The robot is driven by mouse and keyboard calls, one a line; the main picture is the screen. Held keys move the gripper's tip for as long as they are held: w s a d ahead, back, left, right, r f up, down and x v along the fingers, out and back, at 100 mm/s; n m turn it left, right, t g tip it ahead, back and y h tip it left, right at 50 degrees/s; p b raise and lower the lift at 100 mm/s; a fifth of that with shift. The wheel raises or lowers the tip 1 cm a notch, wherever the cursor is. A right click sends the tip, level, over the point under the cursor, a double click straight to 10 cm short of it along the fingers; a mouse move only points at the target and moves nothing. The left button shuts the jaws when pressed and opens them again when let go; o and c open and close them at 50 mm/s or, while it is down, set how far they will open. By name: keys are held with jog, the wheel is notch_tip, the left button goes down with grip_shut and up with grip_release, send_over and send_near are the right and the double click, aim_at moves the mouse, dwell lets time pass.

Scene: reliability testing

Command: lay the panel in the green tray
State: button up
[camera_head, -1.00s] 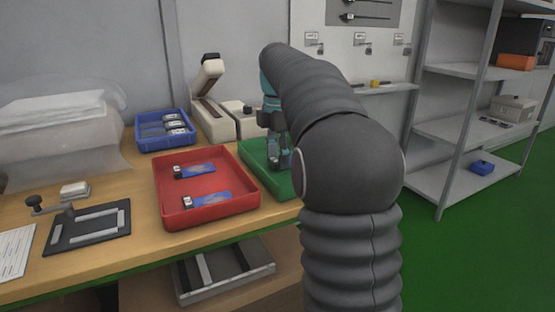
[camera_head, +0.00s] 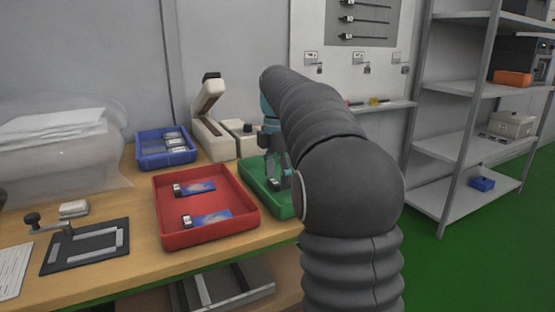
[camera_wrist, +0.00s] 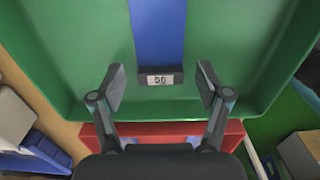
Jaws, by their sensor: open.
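The green tray (camera_head: 259,175) stands on the bench at the right of the red tray, partly hidden by my arm. In the wrist view the green tray (camera_wrist: 70,50) fills most of the picture. A blue panel (camera_wrist: 157,32) with a pale end label reading "50" lies in it, its far end cut off by the picture edge. My gripper (camera_wrist: 161,84) is open, with one finger on each side of the label end and a gap on both sides. In the head view my gripper (camera_head: 277,172) is low over the green tray.
The red tray (camera_head: 166,215) holds two blue panels with labelled ends. A blue bin (camera_head: 150,162) with several small devices, a cream bench machine (camera_head: 210,125) and a black fixture plate (camera_head: 85,250) share the bench. Grey shelving (camera_head: 450,140) stands at the right.

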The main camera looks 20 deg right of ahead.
notch_tip(320, 180, up, 12)
jog(key=shift+p, duration=0.45)
jog(key=shift+f, duration=0.1)
jog(key=s+a+f+m+t, duration=0.1)
jog(key=s+a+f+m, duration=0.1)
jog(key=s+a+m, duration=0.3)
jog(key=s+a+f+m+t, duration=0.2)
jog(key=s+a+f+m, duration=0.15)
jog(key=s, duration=0.35)
jog(key=s+a+f+m+t, duration=0.1)
jog(key=s+a+f+m, duration=0.1)
jog(key=s+f+m, duration=0.3)
jog(key=s+a+f+m+t, duration=0.1)
jog(key=s+a+f+m, duration=0.2)
jog(key=s+f, duration=0.8)
jog(key=shift+f+m+t, duration=0.25)
jog(key=shift+m+t, duration=0.05)
jog(key=shift+m, duration=0.65)
